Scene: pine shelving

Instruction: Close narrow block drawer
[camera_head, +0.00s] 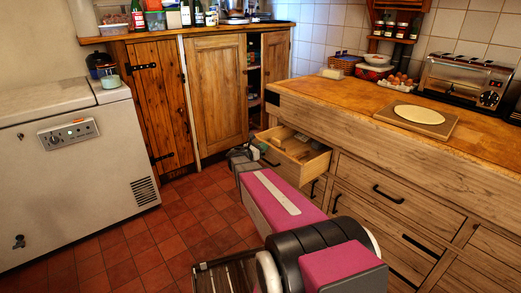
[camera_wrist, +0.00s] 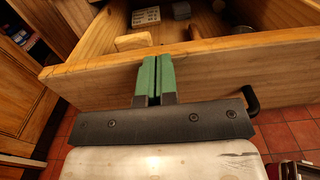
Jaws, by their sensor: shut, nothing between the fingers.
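The narrow block drawer (camera_head: 307,165) stands pulled out from the wooden block, left of a wider drawer column. In the wrist view its front panel (camera_wrist: 220,75) crosses the picture, with the open drawer box behind it. A black handle (camera_wrist: 250,100) sticks out from the front at the right. My gripper (camera_wrist: 152,62) has its green fingers together and empty, at the drawer front near its top edge; I cannot tell if they touch it. In the head view my gripper (camera_head: 243,156) is partly hidden by my arm, just left of the drawer front.
Small items (camera_wrist: 146,16) lie inside the drawer. The wooden block (camera_head: 440,140) carries a toaster (camera_head: 464,80) and a board with flat dough (camera_head: 419,115). A cupboard door (camera_head: 253,85) is ajar behind. A white chest freezer (camera_head: 70,165) stands left; red floor tiles between are clear.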

